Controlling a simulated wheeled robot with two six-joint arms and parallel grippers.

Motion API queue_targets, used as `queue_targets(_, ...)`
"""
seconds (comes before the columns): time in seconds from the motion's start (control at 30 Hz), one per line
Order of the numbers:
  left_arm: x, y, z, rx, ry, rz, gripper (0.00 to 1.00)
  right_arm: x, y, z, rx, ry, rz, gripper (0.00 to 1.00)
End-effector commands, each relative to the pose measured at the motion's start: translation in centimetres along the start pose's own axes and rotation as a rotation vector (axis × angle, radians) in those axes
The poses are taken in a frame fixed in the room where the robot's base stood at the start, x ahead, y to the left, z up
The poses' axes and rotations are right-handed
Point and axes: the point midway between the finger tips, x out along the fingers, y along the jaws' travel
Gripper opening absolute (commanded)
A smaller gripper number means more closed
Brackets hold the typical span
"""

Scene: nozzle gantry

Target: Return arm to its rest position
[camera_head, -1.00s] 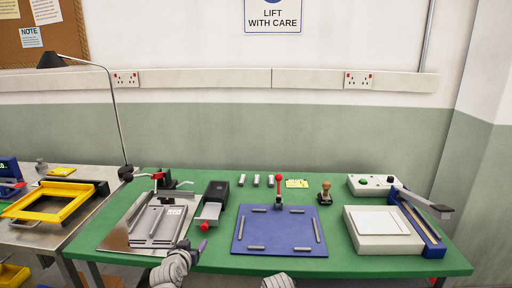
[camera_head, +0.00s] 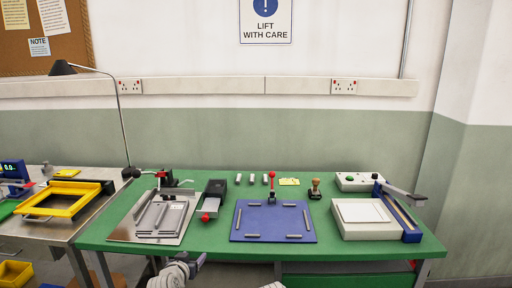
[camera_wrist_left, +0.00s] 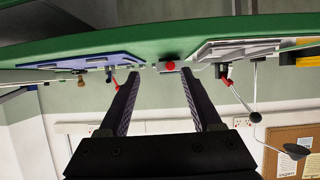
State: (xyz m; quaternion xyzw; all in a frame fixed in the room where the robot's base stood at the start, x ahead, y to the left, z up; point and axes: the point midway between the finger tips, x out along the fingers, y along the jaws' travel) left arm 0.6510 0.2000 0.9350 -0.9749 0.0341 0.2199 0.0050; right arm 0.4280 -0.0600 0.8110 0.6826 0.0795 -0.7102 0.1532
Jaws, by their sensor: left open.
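My left gripper (camera_head: 190,264) is at the lower middle of the head view, in front of the green bench's (camera_head: 340,260) near edge and apart from it. In the left wrist view its two dark fingers (camera_wrist_left: 160,85) stand wide apart with nothing between them. The bench edge and the things on it appear upside down there. A pale rounded part of my other arm shows at the bottom edge of the head view; its gripper is out of frame.
On the bench are a grey metal fixture (camera_head: 180,217), a black box with a red knob (camera_head: 214,196), a blue plate (camera_head: 274,235) and a white device with a lever arm (camera_head: 365,224). A yellow frame (camera_head: 66,200) sits on the left-hand metal table. Floor in front is free.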

Motion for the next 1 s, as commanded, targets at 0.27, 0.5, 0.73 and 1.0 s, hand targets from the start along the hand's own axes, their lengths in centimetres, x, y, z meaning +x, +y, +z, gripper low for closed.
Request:
queue_targets(0.27,-0.5,4.0,2.0,0.029,-0.147,0.075,0.65,-1.2,0.1,0.0,0.000,0.000,0.000,0.50)
queue_targets(0.5,-2.4,8.9,5.5,0.079,-0.381,0.152,0.65,-2.7,0.3,0.1,0.000,0.000,0.000,0.50)
queue_targets(0.73,-8.1,13.9,10.3,0.175,-0.750,0.181,0.65,-5.2,0.5,0.3,0.000,0.000,0.000,0.50)
queue_targets(1.0,-15.6,15.5,13.5,0.279,-1.102,0.082,0.65,-7.0,0.7,0.4,0.000,0.000,0.000,0.50)
